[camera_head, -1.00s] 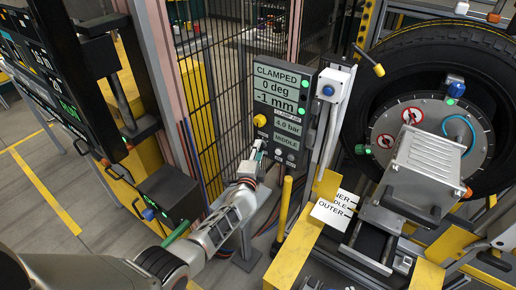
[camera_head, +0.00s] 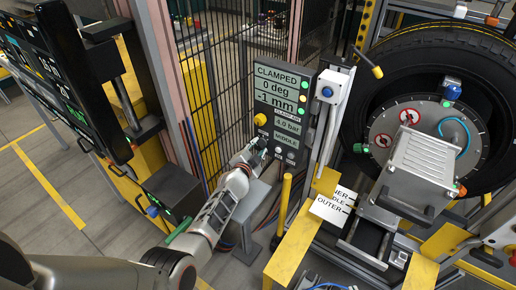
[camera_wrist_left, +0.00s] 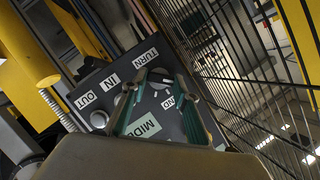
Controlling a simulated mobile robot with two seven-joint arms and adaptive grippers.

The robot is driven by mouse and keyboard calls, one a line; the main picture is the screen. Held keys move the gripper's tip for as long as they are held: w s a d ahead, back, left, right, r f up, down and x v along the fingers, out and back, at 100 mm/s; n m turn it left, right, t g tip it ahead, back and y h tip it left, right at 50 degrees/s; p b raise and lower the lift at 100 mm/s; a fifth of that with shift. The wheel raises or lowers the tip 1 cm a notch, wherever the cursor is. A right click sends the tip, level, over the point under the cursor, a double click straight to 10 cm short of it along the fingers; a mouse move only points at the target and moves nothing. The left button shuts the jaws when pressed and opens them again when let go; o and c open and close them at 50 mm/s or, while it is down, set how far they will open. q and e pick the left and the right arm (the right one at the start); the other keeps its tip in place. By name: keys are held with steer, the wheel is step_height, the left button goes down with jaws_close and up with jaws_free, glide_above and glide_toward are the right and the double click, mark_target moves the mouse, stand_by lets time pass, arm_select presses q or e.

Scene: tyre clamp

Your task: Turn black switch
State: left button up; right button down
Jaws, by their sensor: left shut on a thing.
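The dark control panel (camera_head: 262,98) stands upright at the centre of the head view. Its screen reads CLAMPED, 0 deg, 1 mm, with 4.0 bar and MIDDLE below. My left gripper (camera_head: 259,150) is at the lower left part of this panel. In the left wrist view my left gripper (camera_wrist_left: 160,76) has its two green-edged fingers closing in at the panel face, between the TURN, IN and MIDDLE labels. It is shut on a small control there. That control is mostly hidden by the fingers, so I cannot clearly see its colour or angle. My right gripper is not in view.
A yellow knob (camera_head: 260,119) sits above the gripper on the panel's left edge. A wire-mesh fence (camera_head: 205,90) stands left of the panel. A yellow post (camera_head: 285,205) stands below it. The tyre (camera_head: 390,75) and a grey clamp unit (camera_head: 418,165) are at the right.

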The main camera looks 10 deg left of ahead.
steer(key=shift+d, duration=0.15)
arm_select(q)
steer(key=o, duration=1.1)
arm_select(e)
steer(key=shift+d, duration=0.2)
